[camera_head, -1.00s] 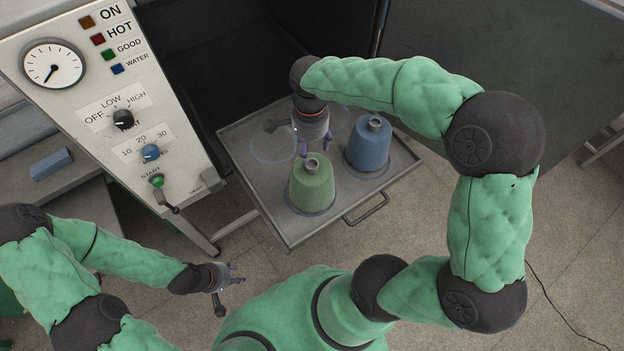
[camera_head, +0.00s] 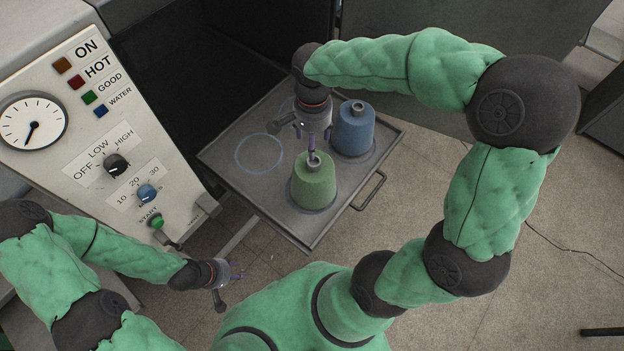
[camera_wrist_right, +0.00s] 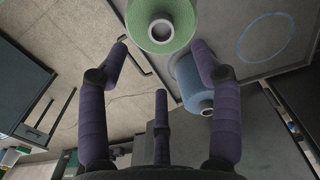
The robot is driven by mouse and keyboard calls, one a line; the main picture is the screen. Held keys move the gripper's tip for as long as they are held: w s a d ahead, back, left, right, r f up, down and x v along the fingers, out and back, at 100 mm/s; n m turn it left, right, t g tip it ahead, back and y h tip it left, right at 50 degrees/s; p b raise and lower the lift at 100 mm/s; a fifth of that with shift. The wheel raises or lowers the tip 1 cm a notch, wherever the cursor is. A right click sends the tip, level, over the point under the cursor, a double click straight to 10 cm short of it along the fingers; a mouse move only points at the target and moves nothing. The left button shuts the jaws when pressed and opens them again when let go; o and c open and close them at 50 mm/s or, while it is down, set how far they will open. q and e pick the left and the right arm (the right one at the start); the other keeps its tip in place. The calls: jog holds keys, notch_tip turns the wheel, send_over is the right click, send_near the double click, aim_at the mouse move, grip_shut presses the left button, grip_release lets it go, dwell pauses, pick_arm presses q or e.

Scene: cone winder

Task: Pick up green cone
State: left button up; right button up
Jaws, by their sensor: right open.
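The green cone (camera_head: 314,185) stands upright on the metal tray (camera_head: 226,165), nearest the tray's front corner. In the right wrist view the green cone (camera_wrist_right: 165,20) shows at the top, its hollow tip facing the camera. My right gripper (camera_head: 312,147) is just behind and above the cone's tip, fingers pointing down. In the wrist view its fingers (camera_wrist_right: 160,65) are spread wide, with nothing between them held; the cone lies beyond their tips. My left gripper (camera_head: 238,271) is at lower left, away from the tray, fingers apart and empty.
A blue cone (camera_head: 353,130) stands on the tray right beside my right gripper. An empty blue ring (camera_head: 259,153) marks the tray's left part. A control panel (camera_head: 95,130) stands left of the tray. A tray handle (camera_head: 369,190) sticks out at the front.

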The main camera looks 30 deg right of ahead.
jog(key=b, duration=0.1)
send_over(314, 161)
jog(key=f, duration=0.5)
jog(key=shift+s, duration=0.2)
jog(key=shift+w+f+b, duration=0.2)
jog(key=shift+f+b, duration=0.8)
jog(key=shift+f, duration=2)
jog(key=shift+w+r, duration=0.1)
jog(key=shift+r, duration=0.05)
grip_shut()
